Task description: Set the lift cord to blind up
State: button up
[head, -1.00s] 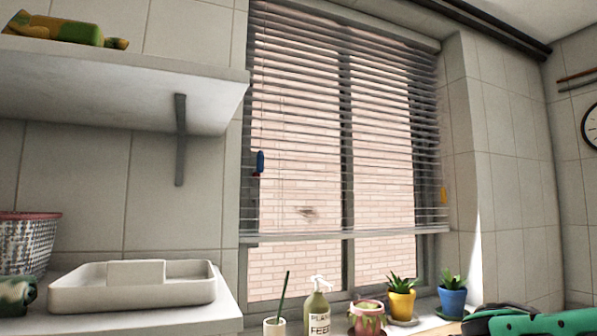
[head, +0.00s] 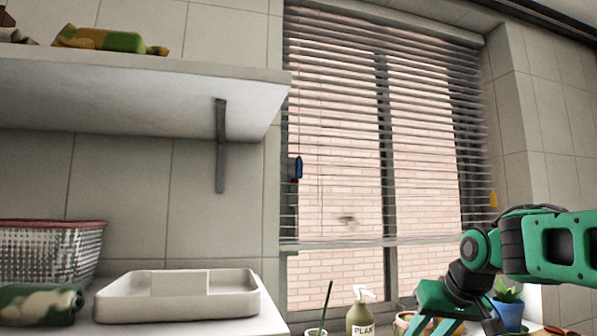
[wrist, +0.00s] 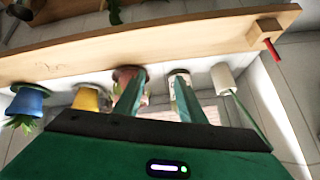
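The window blind (head: 340,100) hangs over most of the window, its bottom rail (head: 350,242) above a strip of uncovered glass. A blue cord pull (head: 298,167) hangs at the blind's left edge, with a small dark red part below it. A yellow pull (head: 493,199) hangs at the right edge. I cannot tell which is the lift cord. My gripper (head: 432,322) is low at the right of the head view, partly cut off, below the blind and away from both pulls. In the wrist view its two green fingers (wrist: 160,92) are apart with nothing held between them.
A soap-type bottle (head: 361,312), a blue plant pot (head: 509,312) and other pots stand along the sill. A shelf (head: 140,85) with a bracket (head: 220,145) juts out left of the window. A white tray (head: 175,297) and basket (head: 50,250) sit below it.

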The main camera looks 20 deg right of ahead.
jog(key=w+a+r+n+t+y, duration=0.1)
jog(key=w+a+r+t, duration=0.1)
jog(key=w+r, duration=0.45)
jog(key=w+a+r+n+t, duration=0.15)
jog(key=w+r, duration=0.25)
jog(key=r, duration=0.5)
jog(key=n+t+y, duration=0.5)
jog(key=n+y, duration=0.1)
jog(key=y, duration=0.1)
send_near(302, 165)
jog(key=shift+g, duration=0.25)
jog(key=x, duration=0.9)
jog(key=shift+r, duration=0.25)
jog(key=shift+c, duration=0.5)
